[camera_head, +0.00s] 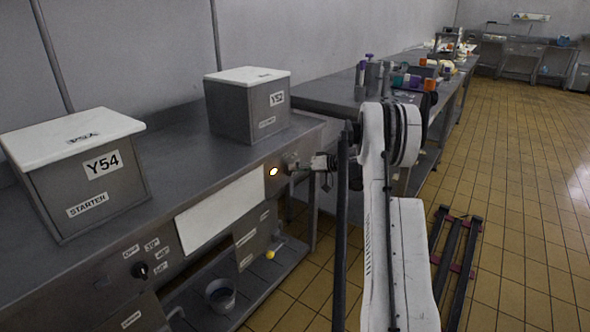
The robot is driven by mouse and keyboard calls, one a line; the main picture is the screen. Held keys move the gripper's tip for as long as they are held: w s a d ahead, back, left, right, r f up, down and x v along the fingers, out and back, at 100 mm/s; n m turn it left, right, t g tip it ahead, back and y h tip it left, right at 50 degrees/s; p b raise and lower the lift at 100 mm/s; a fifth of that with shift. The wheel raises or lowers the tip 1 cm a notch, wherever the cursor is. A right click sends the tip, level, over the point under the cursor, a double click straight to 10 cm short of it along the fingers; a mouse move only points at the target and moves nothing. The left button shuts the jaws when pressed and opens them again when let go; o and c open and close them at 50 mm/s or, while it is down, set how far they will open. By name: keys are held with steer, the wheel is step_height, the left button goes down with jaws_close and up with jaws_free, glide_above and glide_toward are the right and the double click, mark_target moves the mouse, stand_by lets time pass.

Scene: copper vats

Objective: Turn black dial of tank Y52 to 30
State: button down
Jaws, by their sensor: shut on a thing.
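Tank Y52 (248,112) is a grey metal box with a white lid, standing on the steel counter at the centre left.
Tank Y54 (85,180) stands at the left, with its own black dial (139,270) on the panel below. A shelf with a metal pot (220,295) runs under the counter. Another bench (330,92) holds several items behind my arm. Tiled floor is open at the right.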

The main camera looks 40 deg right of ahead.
steer(key=shift+d+f+m+y, duration=0.15)
steer(key=shift+m+y, duration=0.25)
steer(key=shift+m, duration=0.3)
steer(key=c, duration=1.8)
jaws_free()
steer(key=shift+o, duration=0.2)
steer(key=v, duration=1.2)
